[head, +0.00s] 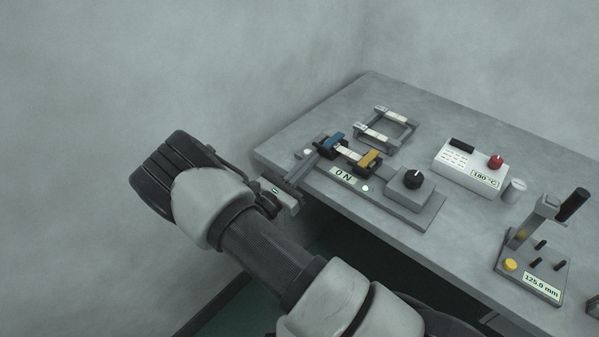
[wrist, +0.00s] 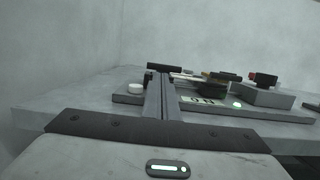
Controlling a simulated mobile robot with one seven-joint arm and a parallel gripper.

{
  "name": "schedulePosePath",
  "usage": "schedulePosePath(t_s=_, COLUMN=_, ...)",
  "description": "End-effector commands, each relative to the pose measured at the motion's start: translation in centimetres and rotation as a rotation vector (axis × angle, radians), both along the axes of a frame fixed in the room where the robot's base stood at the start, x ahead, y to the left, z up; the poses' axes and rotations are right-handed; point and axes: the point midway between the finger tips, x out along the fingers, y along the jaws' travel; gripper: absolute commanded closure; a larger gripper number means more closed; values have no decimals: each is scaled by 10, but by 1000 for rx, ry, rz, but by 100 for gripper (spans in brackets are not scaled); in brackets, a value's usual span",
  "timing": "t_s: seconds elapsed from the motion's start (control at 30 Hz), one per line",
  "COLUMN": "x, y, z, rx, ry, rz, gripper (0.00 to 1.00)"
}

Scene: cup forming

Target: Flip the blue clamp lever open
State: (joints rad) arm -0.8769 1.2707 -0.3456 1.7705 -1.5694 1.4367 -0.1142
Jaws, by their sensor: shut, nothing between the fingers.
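The blue clamp lever (head: 333,141) sits at the left end of a grey fixture plate (head: 436,206) on the bench, at one end of a pale strip. A yellow clamp (head: 369,159) holds the strip's other end; it also shows in the wrist view (wrist: 219,77). My gripper (head: 312,155) is shut and empty, reaching in from the left with its tips close to the blue lever's side. Contact cannot be told. In the wrist view the shut fingers (wrist: 160,78) point at the fixture's left end and cover part of it; the blue lever's colour is not clear there.
A "0 N" display (head: 344,175) and a black knob (head: 413,178) are on the fixture. Behind is a small frame rack (head: 399,118). To the right are a white 180 °C box (head: 470,163), a small cup (head: 514,190) and a lever press (head: 540,240). The bench's back right is clear.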

Motion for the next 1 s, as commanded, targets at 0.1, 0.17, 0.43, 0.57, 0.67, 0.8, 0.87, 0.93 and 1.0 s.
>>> schedulePosePath(t_s=0.1, x=5, y=-5, z=1, rx=0, ry=0, rz=-1, gripper=100)
schedulePosePath(t_s=0.17, x=6, y=-6, z=2, rx=0, ry=0, rz=0, gripper=100)
schedulePosePath(t_s=0.43, x=6, y=-6, z=2, rx=0, ry=0, rz=0, gripper=100)
schedulePosePath(t_s=0.57, x=6, y=-5, z=4, rx=8, ry=6, rz=0, gripper=100)
schedulePosePath(t_s=0.67, x=6, y=-2, z=8, rx=31, ry=28, rz=0, gripper=100)
schedulePosePath(t_s=0.8, x=6, y=4, z=10, rx=69, ry=66, rz=0, gripper=100)
schedulePosePath(t_s=0.87, x=6, y=5, z=11, rx=77, ry=74, rz=0, gripper=100)
schedulePosePath(t_s=0.93, x=6, y=6, z=11, rx=88, ry=87, rz=0, gripper=100)
schedulePosePath(t_s=1.0, x=6, y=8, z=13, rx=100, ry=98, rz=0, gripper=100)
